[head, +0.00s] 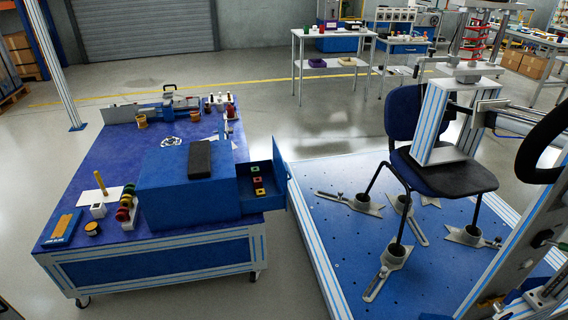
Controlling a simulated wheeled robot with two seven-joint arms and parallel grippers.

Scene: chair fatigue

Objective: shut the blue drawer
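The blue drawer (279,172) is pulled out from the right side of a blue cabinet (185,185) on the blue table (150,153). Its front panel stands out to the right, past the table's edge. Inside the drawer lie a few small blocks, with red, yellow and green showing (257,182). A black flat object (200,158) lies on top of the cabinet. Neither of my grippers is in view.
A blue test platform (340,235) with a dark chair (425,140) clamped on it stands to the right, close to the drawer front. Stacked rings (126,208), a yellow peg (101,184) and small items sit on the table's left part. Open floor lies behind.

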